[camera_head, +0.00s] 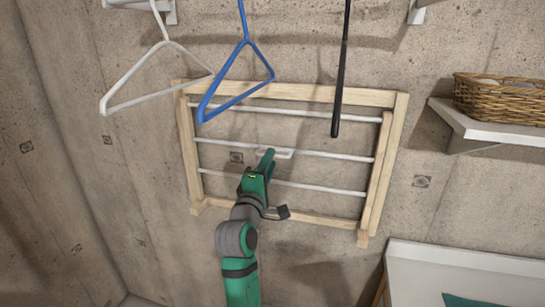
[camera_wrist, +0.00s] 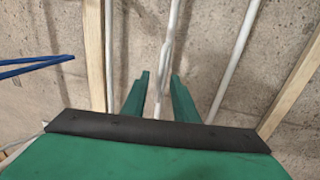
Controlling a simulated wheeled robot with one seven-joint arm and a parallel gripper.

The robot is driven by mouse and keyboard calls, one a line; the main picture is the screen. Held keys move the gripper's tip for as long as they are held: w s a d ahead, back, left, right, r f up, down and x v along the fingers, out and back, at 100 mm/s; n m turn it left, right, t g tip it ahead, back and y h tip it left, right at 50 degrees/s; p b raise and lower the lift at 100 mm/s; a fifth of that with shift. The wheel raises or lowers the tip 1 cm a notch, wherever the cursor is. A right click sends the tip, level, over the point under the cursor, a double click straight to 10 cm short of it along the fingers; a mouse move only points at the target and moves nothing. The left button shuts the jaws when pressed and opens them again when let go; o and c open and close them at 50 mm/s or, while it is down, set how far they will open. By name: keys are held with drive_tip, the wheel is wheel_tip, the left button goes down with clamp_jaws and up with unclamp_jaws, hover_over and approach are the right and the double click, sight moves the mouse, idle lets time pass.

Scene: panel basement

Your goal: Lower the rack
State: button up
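The rack (camera_head: 300,92) is a pale wooden frame with several white rods, standing up close against the concrete wall in the head view. A small white handle (camera_head: 283,152) sits at its middle rod. My gripper (camera_head: 267,160) is in front of the rack at that handle. In the wrist view, my gripper's two green fingers (camera_wrist: 158,92) are apart, with a white rod or handle part (camera_wrist: 166,52) between them. Gaps show on both sides, so the fingers do not look closed on it. The rack's wooden side (camera_wrist: 95,50) also shows there. The contact at the fingertips is unclear.
A white hanger (camera_head: 150,50) and a blue hanger (camera_head: 240,75) hang in front of the rack's upper left. A dark rod (camera_head: 341,80) hangs before its upper right. A shelf (camera_head: 480,126) with a wicker basket (camera_head: 500,98) is at right; a white-topped unit (camera_head: 460,262) stands lower right.

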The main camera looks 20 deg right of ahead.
drive_tip(key=shift+x, duration=1.7)
clamp_jaws()
drive_tip(key=shift+a, duration=0.1)
drive_tip(key=shift+s+d, duration=0.15)
drive_tip(key=shift+d, duration=0.05)
